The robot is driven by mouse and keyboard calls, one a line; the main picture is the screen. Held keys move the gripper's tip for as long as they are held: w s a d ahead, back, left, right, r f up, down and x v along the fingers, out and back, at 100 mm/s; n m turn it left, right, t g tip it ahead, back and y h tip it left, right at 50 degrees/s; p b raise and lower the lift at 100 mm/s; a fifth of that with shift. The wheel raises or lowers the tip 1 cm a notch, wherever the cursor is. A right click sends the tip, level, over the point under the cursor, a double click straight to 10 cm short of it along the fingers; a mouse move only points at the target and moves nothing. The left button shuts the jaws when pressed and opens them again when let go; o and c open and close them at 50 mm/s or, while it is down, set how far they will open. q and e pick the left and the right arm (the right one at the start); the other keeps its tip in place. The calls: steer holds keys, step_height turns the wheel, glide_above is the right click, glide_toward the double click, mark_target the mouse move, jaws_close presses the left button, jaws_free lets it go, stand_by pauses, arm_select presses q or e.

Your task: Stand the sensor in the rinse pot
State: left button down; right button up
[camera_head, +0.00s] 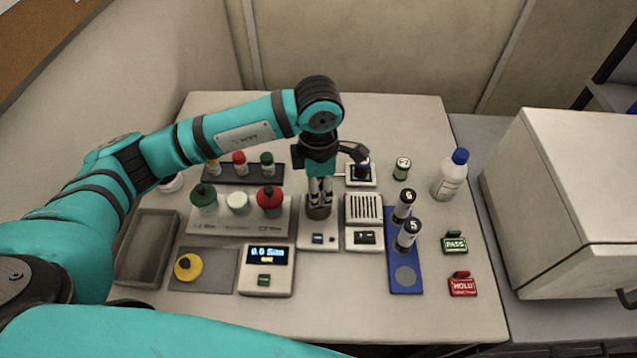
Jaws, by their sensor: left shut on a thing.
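My left gripper (320,194) points down over a grey round pot (318,212), which I take for the rinse pot. It stands on a white block with a blue label, near the middle of the table. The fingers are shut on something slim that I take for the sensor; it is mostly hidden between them. Its lower end is at the pot's mouth, and I cannot tell how deep it is or whether it touches the bottom. My right gripper is out of view.
A blue rack (405,278) holds numbered cylinders. Lidded pots (270,199) stand left, with a meter (266,270) in front. A wash bottle (451,177) stands back right.

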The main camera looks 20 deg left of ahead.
arm_select(q)
steer(key=shift+f+b, duration=0.2)
steer(key=shift+b, duration=0.1)
steer(key=c, duration=1.3)
jaws_free()
steer(key=shift+r, duration=0.1)
steer(key=o, duration=0.3)
steer(key=shift+r, duration=0.15)
steer(key=shift+w+r, duration=0.1)
steer(key=shift+r, duration=0.05)
step_height(320, 180, up, 11)
steer(key=b, duration=0.2)
steer(key=shift+b, duration=0.3)
steer(key=shift+r, duration=0.35)
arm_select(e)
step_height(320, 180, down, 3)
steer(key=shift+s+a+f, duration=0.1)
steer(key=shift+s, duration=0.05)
